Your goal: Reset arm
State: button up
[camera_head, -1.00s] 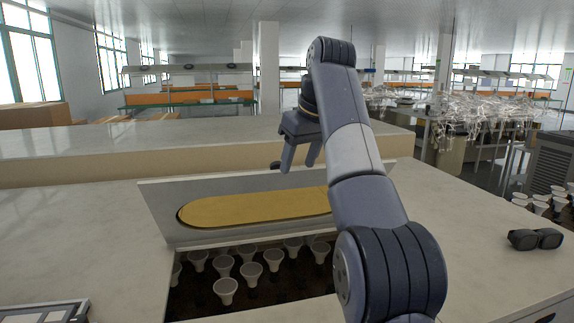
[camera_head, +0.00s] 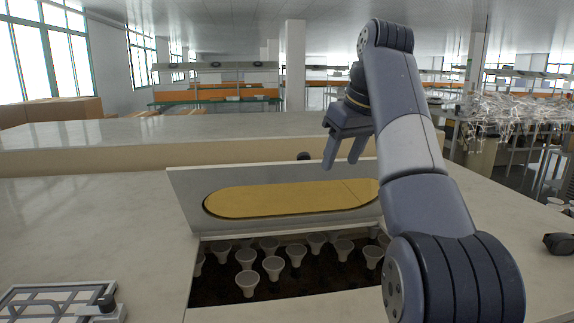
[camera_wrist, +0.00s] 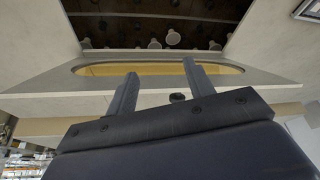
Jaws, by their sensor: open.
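My gripper (camera_head: 343,157) is open and empty, held above the counter behind the raised lid (camera_head: 190,186) with its yellow oval panel (camera_head: 285,199). In the wrist view my gripper's two fingers (camera_wrist: 157,90) are spread apart with nothing between them, and the lid (camera_wrist: 150,83) shows beyond them. Several white bulbs (camera_head: 247,282) stand in the dark recessed bay (camera_head: 300,291) in front of the lid. Bulbs also show in the wrist view (camera_wrist: 173,37). My arm hides the right end of the bay.
A framed fixture (camera_head: 60,300) with a black knob lies at the front left of the counter (camera_head: 90,225). A black object (camera_head: 559,243) sits at the right edge. A small dark knob (camera_head: 304,156) stands behind the lid. The left counter is mostly clear.

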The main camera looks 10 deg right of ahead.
aim_at(305, 153)
jog(key=w+a+p, duration=0.1)
jog(key=w, duration=0.2)
jog(key=w+a+p, duration=0.1)
jog(key=w+p, duration=0.1)
jog(key=w, duration=0.1)
jog(key=w+a+p, duration=0.2)
jog(key=w, duration=0.1)
jog(key=shift+w+r, duration=0.15)
jog(key=shift+w, duration=0.15)
jog(key=shift+w+a+f, duration=0.2)
jog(key=shift+w+f, duration=0.4)
jog(key=shift+x, duration=0.85)
jog(key=shift+s+a, duration=0.1)
jog(key=shift+r, duration=0.1)
